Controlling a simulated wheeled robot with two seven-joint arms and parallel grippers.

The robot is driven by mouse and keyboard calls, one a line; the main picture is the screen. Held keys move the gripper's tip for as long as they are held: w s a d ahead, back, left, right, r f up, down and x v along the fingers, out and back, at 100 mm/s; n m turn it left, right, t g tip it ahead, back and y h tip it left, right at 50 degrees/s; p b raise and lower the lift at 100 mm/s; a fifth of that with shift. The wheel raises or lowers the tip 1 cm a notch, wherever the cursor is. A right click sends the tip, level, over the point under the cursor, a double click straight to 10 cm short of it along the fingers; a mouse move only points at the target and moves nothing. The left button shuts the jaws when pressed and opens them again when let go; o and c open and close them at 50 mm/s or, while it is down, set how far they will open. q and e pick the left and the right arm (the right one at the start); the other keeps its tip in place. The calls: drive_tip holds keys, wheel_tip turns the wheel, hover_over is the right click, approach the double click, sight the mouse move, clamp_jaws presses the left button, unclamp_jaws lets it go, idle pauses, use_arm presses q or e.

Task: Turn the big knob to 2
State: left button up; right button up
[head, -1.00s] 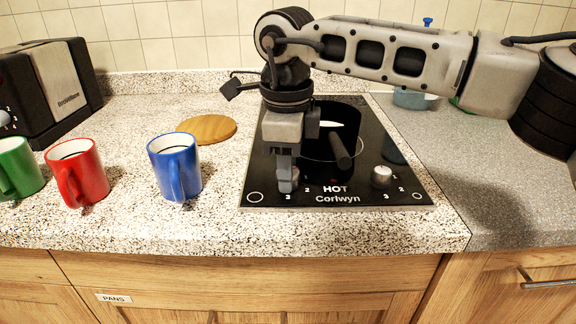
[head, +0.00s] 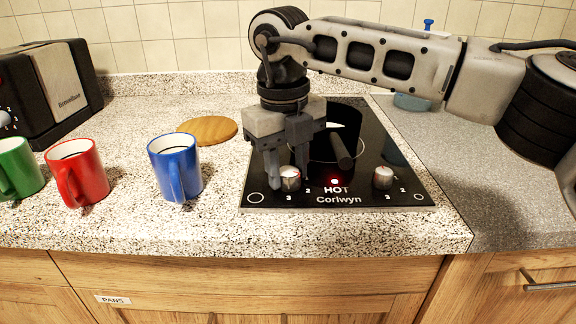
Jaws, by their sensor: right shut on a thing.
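The black hob (head: 350,205) is marked "HOT Corlwyn" and has two silver knobs. The left knob (head: 290,180) stands beside the larger printed ring, with 2 and 3 readable near it. Its pointer is too small to read. My right gripper (head: 288,178) points down over this knob, a finger on either side, shut on it. The right knob (head: 382,178) stands free beside a smaller ring. A red light (head: 334,181) glows above "HOT". My left gripper is not in view.
A black pan (head: 322,150) stands on the hob behind the gripper, its handle pointing forward. A blue mug (head: 174,168), red mug (head: 77,172) and green mug (head: 17,168) stand to the left. A round wooden board (head: 208,129) lies behind. A toaster (head: 45,90) is far left.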

sight(283, 173)
drive_tip(key=shift+r+m, duration=0.1)
drive_tip(key=shift+m, duration=0.4)
drive_tip(key=o, duration=1)
use_arm(q)
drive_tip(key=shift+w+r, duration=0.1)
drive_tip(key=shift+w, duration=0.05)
drive_tip(key=p, duration=0.2)
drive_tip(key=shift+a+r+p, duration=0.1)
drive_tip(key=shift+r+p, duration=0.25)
use_arm(e)
wheel_tip(283, 173, up, 16)
drive_tip(key=shift+s+a, duration=0.2)
drive_tip(key=shift+a, duration=0.2)
